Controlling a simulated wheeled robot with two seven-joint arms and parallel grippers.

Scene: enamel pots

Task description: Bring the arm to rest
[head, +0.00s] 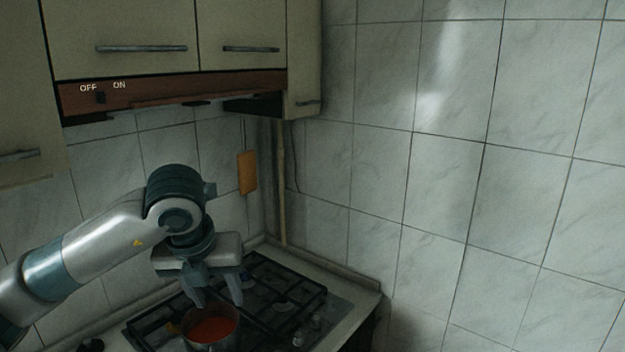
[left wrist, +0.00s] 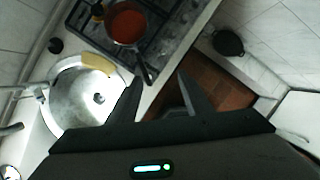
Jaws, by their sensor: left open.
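My left arm comes in from the left in the head view. My left gripper (head: 217,297) points down with its two fingers apart and nothing between them. In the head view it appears just above and behind a pot with red contents (head: 211,328) on the stove; I cannot tell the exact gap. In the left wrist view, the open fingers (left wrist: 158,90) are at the bottom middle, and the pot (left wrist: 127,24) is apart from them near the top. My right gripper is in neither view.
The gas stove (head: 283,292) with dark grates stands in the corner against tiled walls. Cabinets (head: 140,40) and a wooden hood edge hang above the arm. A round metal sink (left wrist: 72,112) lies left in the wrist view. A dark round object (left wrist: 228,42) is at right.

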